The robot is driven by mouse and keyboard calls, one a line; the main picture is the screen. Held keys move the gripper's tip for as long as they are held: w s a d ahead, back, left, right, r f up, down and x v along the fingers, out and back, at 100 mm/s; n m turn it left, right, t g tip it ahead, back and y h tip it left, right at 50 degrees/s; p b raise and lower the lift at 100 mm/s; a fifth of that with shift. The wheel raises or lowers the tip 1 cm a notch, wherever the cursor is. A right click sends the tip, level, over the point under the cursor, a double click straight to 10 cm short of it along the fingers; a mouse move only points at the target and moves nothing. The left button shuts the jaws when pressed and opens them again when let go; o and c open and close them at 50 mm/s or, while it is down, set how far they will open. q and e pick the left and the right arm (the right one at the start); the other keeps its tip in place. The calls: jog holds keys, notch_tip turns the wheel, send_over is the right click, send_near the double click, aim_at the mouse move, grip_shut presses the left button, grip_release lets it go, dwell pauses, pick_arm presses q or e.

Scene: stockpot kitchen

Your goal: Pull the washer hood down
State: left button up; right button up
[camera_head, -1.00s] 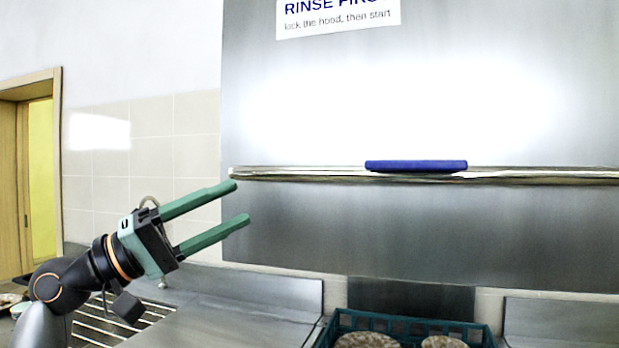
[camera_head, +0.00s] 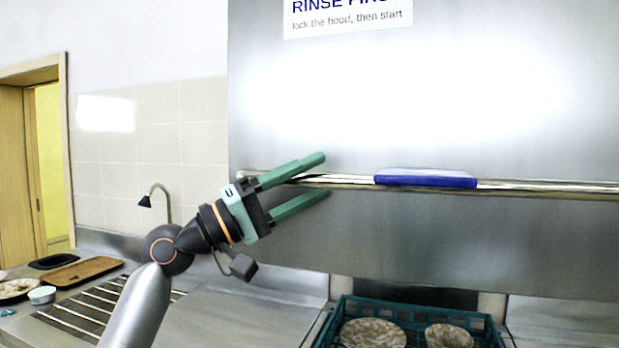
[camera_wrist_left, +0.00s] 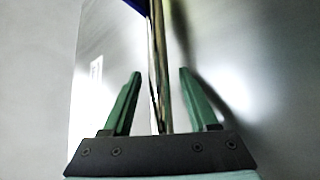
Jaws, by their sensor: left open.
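The washer hood (camera_head: 420,235) is a large brushed-steel panel, raised above the counter. A steel bar handle (camera_head: 530,186) runs across its front, with a blue grip (camera_head: 425,179) around its middle part. My left gripper (camera_head: 318,176) is open at the left part of the bar, left of the blue grip, one finger above the bar's line and one below. In the left wrist view, the bar (camera_wrist_left: 158,70) runs between the two green fingers, with clear space on both sides. The blue grip (camera_wrist_left: 136,5) shows at the top edge there. My right gripper is out of view.
A teal dish rack (camera_head: 340,312) with dishes (camera_head: 372,335) sits below the hood. To the left are a slatted drain (camera_head: 85,312), a tap (camera_head: 160,193), a wooden board (camera_head: 82,271) and bowls. A door frame stands at the far left.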

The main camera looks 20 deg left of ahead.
pick_arm(q)
grip_shut()
dwell(0.3)
dwell(1.1)
